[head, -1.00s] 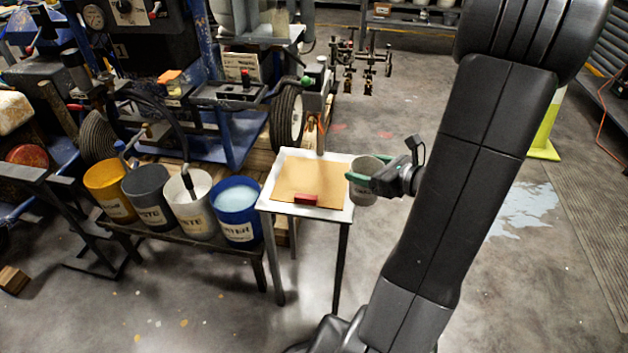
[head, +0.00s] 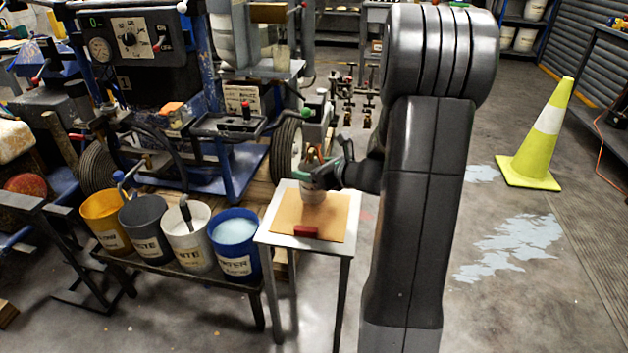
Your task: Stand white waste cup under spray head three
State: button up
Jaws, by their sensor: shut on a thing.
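A whitish cup (head: 313,195) is held by my gripper (head: 318,178), which is shut on it. The cup is upright as far as I can see, over the brown cardboard sheet (head: 335,224) on a small white-topped table (head: 272,238). The gripper hides its upper part. I cannot tell whether the cup's base touches the cardboard. Small spray heads (head: 349,100) hang in a row behind the table. Their numbers are not readable, so I cannot tell which is three.
A red block (head: 305,231) lies on the cardboard's front edge. Yellow (head: 105,220), grey (head: 146,225), white (head: 190,240) and blue (head: 235,238) buckets stand on a bench at left. A wheel (head: 287,150) is behind the table. A cone (head: 535,145) stands right, with open floor.

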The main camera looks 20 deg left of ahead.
jog(key=shift+f+b, duration=0.65)
jog(key=shift+f, duration=1)
jog(key=shift+f, duration=0.2)
jog(key=o, duration=1.3)
jog(key=shift+o, duration=0.2)
jog(key=shift+r, duration=0.1)
jog(key=shift+d+r, duration=0.1)
jog(key=shift+r, duration=0.15)
jog(key=p+v, duration=0.2)
jog(key=v, duration=0.9)
jog(key=shift+s+d, duration=0.2)
jog(key=shift+d, duration=0.2)
